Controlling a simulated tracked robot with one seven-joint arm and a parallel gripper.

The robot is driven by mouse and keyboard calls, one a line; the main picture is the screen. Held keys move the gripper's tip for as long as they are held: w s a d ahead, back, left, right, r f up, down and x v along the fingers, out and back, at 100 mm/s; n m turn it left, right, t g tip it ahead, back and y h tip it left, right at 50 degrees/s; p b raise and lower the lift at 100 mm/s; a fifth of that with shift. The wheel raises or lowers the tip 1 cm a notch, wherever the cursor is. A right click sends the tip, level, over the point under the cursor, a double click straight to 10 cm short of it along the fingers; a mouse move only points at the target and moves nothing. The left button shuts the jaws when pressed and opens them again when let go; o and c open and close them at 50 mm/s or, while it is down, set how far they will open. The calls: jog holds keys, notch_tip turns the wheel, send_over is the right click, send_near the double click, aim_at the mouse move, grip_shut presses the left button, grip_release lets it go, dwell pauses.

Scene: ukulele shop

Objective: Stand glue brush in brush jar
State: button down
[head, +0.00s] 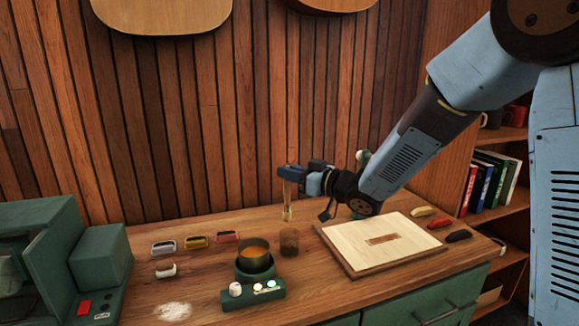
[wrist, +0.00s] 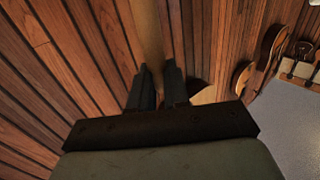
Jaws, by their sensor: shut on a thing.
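My gripper (head: 292,174) is shut on the glue brush (head: 287,213), which hangs upright with its bristles down. In the wrist view the brush's wooden handle (wrist: 147,35) runs between the two dark fingers (wrist: 158,88). The brush jar (head: 289,243) is a small brownish, see-through cup standing on the bench. In the head view the bristle tip appears just above the jar's rim, nearly in line with it. How well they line up in depth I cannot tell. The jar is not visible in the wrist view.
A dark glue pot (head: 255,260) with orange contents stands left of the jar, behind a green control box (head: 252,293). A pale panel on a board (head: 375,241) lies to the right. Several small clamp-like items (head: 197,241) and a green machine (head: 45,262) are at left.

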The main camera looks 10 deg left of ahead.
aim_at(289, 199)
jog(key=shift+s+f, duration=0.1)
jog(key=shift+f, duration=3.8)
jog(key=c, duration=1)
grip_release()
jog(key=v, duration=1.4)
jog(key=shift+a+f, duration=0.1)
jog(key=shift+f, duration=0.05)
